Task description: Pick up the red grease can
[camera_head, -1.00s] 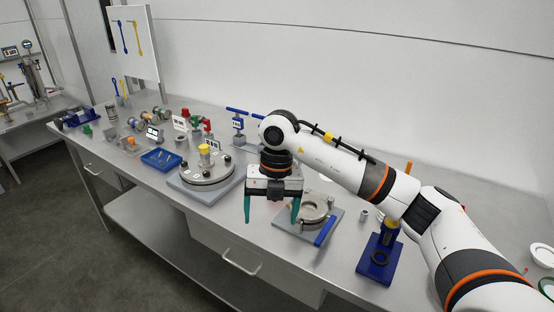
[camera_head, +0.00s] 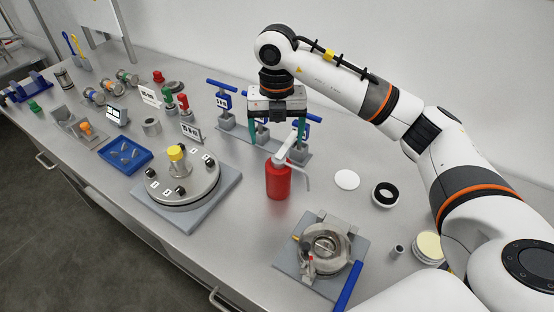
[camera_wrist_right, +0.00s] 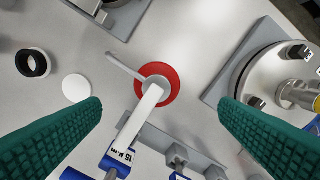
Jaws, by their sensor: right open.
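The red grease can (camera_head: 278,181) stands upright on the steel bench in the middle of the head view, with a grey spout and lever on top. In the right wrist view the can (camera_wrist_right: 168,79) is seen from above, between the two finger lines and beyond the fingertips. My right gripper (camera_head: 281,140) is open, with its green fingers pointing down, above and behind the can's top. Its fingers (camera_wrist_right: 160,125) also show wide apart in the right wrist view, with nothing held between them. My left gripper is not in view.
A round flanged plate (camera_head: 203,187) on a grey base stands left of the can. A clamp fixture (camera_head: 322,245) with a blue handle is in front. Blue-handled valves (camera_head: 226,106) stand behind. A white disc (camera_head: 347,179) and a black-and-white ring (camera_head: 385,194) lie right.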

